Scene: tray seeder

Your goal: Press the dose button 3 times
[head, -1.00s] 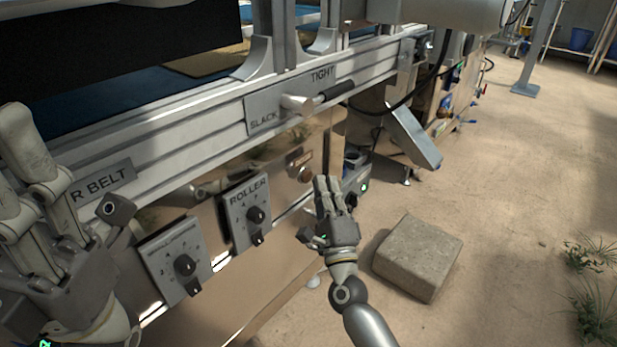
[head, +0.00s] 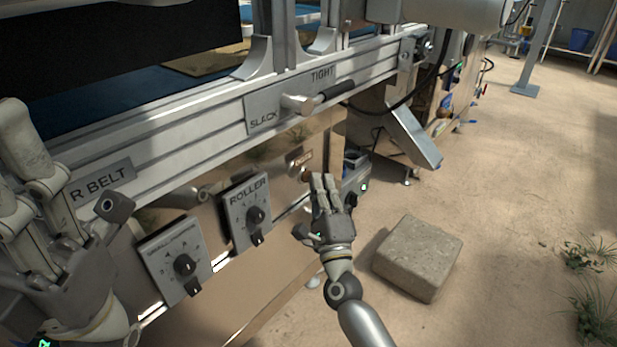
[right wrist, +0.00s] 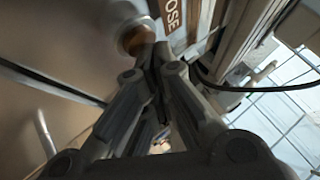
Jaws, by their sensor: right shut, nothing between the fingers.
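The dose button (right wrist: 134,38) is a round brown-copper knob beside the DOSE label (right wrist: 173,18) in the right wrist view. In the head view the DOSE label (head: 300,159) is on the machine's shiny front panel, and the button below it is mostly hidden by my fingers. My right gripper (head: 323,181) is shut and empty, its fingertips right at the button. In the right wrist view its closed tips (right wrist: 154,56) are just beside and below the button; I cannot tell whether they touch. My left gripper (head: 22,160) is at the left edge, partly cut off.
The ROLLER dial (head: 255,215) and another dial panel (head: 175,262) are left of my right gripper. The SLACK–TIGHT lever (head: 335,91) sticks out above. A stone block (head: 418,257) lies on the open floor.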

